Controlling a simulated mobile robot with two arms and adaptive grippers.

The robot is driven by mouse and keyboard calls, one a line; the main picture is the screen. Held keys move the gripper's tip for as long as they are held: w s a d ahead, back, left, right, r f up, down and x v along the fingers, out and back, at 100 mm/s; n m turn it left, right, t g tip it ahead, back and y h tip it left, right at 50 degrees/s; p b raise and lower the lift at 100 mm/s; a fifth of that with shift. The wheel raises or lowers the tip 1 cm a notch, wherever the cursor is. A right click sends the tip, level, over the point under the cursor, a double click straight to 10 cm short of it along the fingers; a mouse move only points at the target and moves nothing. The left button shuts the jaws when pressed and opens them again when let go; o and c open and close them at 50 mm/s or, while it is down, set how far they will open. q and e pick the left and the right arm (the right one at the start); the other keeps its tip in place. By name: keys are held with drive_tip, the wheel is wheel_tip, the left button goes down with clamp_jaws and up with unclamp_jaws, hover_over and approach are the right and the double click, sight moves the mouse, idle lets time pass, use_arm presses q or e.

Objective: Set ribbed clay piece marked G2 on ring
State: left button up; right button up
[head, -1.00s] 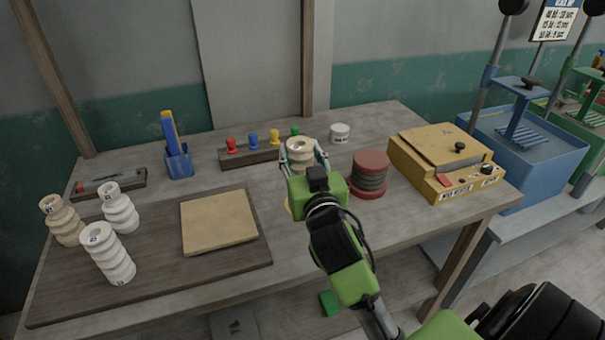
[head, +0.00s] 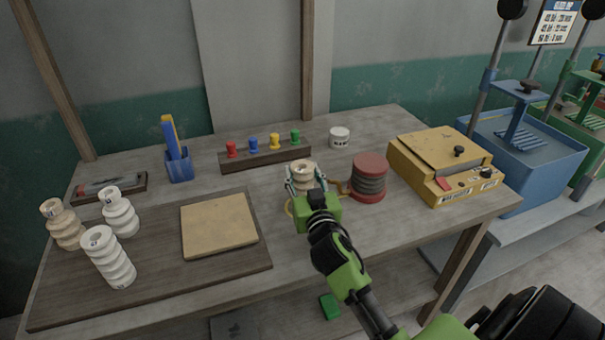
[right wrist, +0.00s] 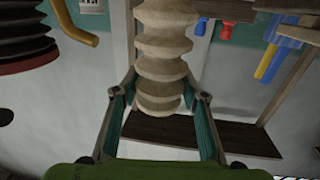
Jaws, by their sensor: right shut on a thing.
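My right gripper (head: 305,188) is shut on a beige ribbed clay piece (head: 303,175), held upright over the table right of the centre. The piece also shows between the fingers in the right wrist view (right wrist: 162,60). I cannot read its mark. A thin tan ring (head: 289,208) lies on the table, just left of and below the held piece in the picture; my gripper hides most of it. I cannot tell whether the piece touches it. Three other ribbed pieces stand at the left: a beige one (head: 64,228) and two white ones (head: 120,215) (head: 110,262). My left gripper is out of view.
A red and black bellows (head: 369,178) with a tan spout stands close right of the gripper. A peg rack (head: 265,157) and white pot (head: 339,137) are behind. A yellow box (head: 440,165) is right; a board with a tan slab (head: 218,225) is left.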

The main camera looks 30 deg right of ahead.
drive_tip(key=o, duration=1.6)
drive_tip(key=shift+f, duration=0.1)
drive_tip(key=shift+s+a, duration=0.15)
drive_tip(key=shift+s, duration=0.15)
drive_tip(key=shift+b+v, duration=1.2)
drive_tip(key=shift+v, duration=4.6)
